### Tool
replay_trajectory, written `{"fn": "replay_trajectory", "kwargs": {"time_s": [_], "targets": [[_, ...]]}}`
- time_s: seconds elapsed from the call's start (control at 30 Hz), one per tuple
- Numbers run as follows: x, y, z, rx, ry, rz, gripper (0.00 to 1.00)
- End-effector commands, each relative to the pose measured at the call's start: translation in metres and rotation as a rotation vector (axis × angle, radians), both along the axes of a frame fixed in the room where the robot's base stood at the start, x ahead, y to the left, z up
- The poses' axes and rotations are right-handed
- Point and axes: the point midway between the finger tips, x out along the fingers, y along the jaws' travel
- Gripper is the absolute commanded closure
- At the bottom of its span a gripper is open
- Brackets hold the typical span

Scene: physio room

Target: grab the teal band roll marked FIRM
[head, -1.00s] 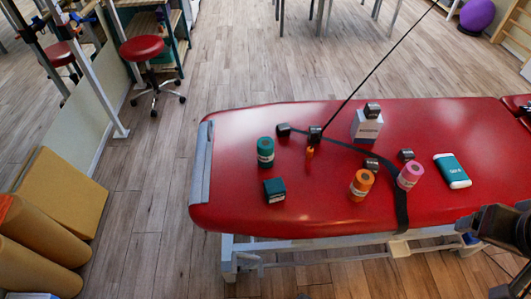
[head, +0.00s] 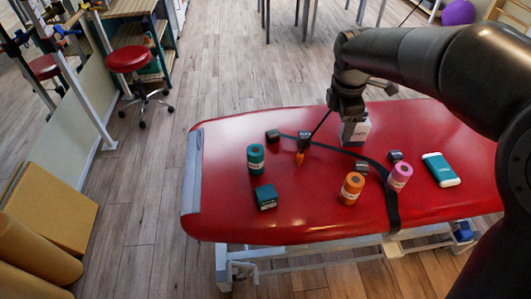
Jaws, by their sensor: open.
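The teal band roll (head: 256,158) stands upright on the red treatment table (head: 225,215), towards its left end. Its label is too small to read.
A dark teal box (head: 265,197) lies just in front of the roll. A black strap crosses the table.

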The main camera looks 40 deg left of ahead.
Motion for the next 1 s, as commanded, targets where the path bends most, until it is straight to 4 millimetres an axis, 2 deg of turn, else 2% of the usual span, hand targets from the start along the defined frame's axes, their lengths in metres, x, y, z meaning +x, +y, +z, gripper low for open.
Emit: {"fn": "replay_trajectory", "kwargs": {"time_s": [0.03,0.17,0.3,0.5,0.6,0.7,0.87,1.0], "targets": [[-0.001,0.024,-0.014,-0.018,0.018,0.099,0.21],[-0.007,0.079,-0.047,-0.058,0.051,0.361,0.21],[-0.021,0.136,-0.086,-0.09,0.086,0.639,0.21],[-0.049,0.201,-0.139,-0.118,0.129,0.977,0.21],[-0.06,0.22,-0.157,-0.123,0.141,1.088,0.21],[-0.066,0.23,-0.168,-0.127,0.147,1.151,0.21],[-0.069,0.234,-0.18,-0.128,0.152,1.178,0.21],[-0.069,0.234,-0.2,-0.129,0.153,1.177,0.21]]}}
